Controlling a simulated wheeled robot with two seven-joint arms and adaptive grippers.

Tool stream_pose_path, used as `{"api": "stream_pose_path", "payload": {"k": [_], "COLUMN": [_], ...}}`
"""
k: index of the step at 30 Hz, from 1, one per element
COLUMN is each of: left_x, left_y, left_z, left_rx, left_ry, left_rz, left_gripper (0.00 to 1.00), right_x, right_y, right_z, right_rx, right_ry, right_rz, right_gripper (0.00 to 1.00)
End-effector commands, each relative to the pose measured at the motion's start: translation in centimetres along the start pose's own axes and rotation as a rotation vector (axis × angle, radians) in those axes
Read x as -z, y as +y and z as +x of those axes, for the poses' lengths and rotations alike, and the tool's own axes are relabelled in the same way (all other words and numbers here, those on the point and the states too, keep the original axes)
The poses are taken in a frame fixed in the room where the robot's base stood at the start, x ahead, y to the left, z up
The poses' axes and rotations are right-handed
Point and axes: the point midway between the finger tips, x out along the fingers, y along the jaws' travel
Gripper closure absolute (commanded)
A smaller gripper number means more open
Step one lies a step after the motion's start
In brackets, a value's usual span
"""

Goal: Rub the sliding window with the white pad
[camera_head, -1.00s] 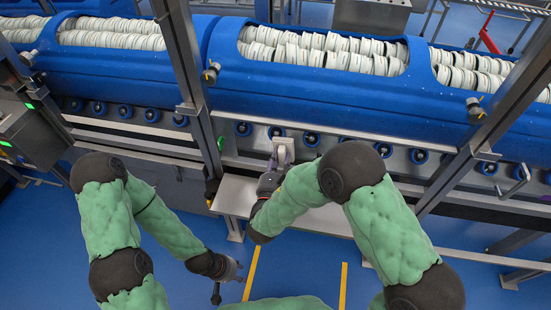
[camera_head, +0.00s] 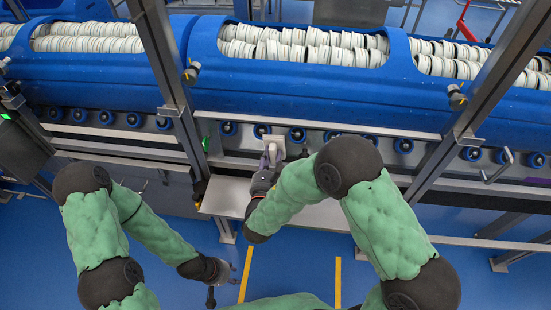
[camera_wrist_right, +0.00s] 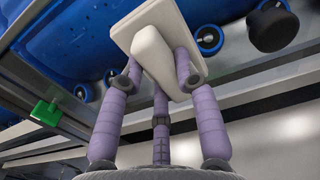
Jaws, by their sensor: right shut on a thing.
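My right gripper (camera_head: 272,158) is shut on the handle of the white pad (camera_head: 283,146). In the right wrist view, the purple fingers (camera_wrist_right: 160,75) pinch the pad's handle (camera_wrist_right: 153,48), with the flat pad plate (camera_wrist_right: 128,22) beyond. The pad is in front of the blue tub machine, between two metal posts. I cannot make out a clear pane of the sliding window there, nor whether the pad touches it. My left gripper (camera_head: 224,280) hangs low over the blue floor, its fingers apart and empty.
Blue tubs (camera_head: 310,90) filled with white rings lie behind the frame, above a row of rollers (camera_head: 297,134). Slanted metal posts (camera_head: 165,75) stand left and right (camera_head: 490,85). A metal ledge (camera_head: 325,214) lies below the right arm. The floor shows yellow lines (camera_head: 338,283).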

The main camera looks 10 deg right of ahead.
Motion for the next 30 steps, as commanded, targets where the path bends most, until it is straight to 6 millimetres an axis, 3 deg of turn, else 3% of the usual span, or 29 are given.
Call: {"api": "stream_pose_path", "payload": {"k": [4, 30], "left_x": [0.0, 0.1], "left_y": [-0.1, -0.4], "left_z": [0.4, 1.2], "left_rx": [0.000, 0.000], "left_ry": [0.000, 0.000], "left_rz": [0.000, 0.000], "left_gripper": [0.60, 0.60], "right_x": [-0.4, -1.1], "right_y": [1.4, 5.8], "right_z": [0.3, 0.2], "right_rx": [-0.003, -0.002], "right_ry": [-0.006, -0.009], "right_rz": [0.006, 0.010], "right_gripper": [0.94, 0.94]}}
